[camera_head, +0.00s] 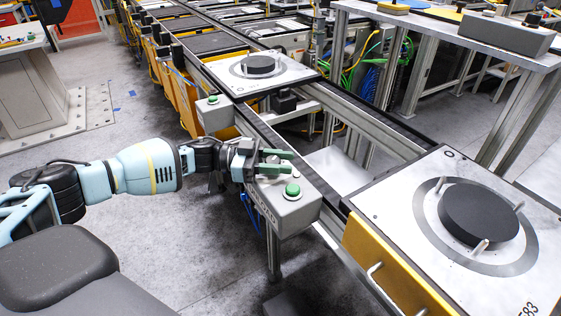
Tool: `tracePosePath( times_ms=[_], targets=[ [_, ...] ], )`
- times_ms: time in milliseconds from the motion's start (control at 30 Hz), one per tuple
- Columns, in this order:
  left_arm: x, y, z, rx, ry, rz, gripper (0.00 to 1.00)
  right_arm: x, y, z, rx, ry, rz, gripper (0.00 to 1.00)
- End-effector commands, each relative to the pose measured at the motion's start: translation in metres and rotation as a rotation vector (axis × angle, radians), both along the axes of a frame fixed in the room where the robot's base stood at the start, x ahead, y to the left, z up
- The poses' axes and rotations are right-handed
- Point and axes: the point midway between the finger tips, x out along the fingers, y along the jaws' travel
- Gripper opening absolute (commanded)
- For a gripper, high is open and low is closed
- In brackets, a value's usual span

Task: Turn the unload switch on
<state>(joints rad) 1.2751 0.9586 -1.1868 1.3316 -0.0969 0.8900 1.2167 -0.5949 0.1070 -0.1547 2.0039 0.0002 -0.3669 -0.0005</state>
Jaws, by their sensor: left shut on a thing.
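A grey control box (285,212) stands on a post beside the conveyor, in the middle of the head view. Lettering, partly hidden and apparently naming unload, runs along its left side. A round green button (292,190) sits on its top near the front. My left gripper (283,162) reaches in from the left over the back of the box, behind the green button. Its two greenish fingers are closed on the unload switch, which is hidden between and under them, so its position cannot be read. My right gripper is not in view.
A second grey box with a green button (212,99) stands farther back. A white pallet with a black disc (261,65) lies on the conveyor behind. Another pallet with a black disc (482,214) is at the near right, above a yellow panel (385,268). Open floor lies left.

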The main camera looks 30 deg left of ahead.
Motion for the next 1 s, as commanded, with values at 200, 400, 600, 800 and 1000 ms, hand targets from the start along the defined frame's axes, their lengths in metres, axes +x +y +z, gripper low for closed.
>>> tracePosePath(
  times_ms=[200,400,600,800,1000],
  targets=[
    [0.0,-0.001,0.0,0.0,0.0,-0.001,0.11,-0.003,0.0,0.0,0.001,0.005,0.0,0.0],
    [0.0,-0.001,0.0,0.0,0.0,0.0,0.54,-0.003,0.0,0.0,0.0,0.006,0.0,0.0],
    [0.0,0.0,0.0,0.0,0.0,0.0,0.54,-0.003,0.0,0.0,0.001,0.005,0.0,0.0],
    [-0.003,0.01,-0.001,0.001,0.001,0.003,0.54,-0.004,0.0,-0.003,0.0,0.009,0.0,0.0],
    [-0.015,0.039,-0.003,0.002,0.004,0.003,0.54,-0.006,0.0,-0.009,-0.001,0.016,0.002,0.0]
  ],
)
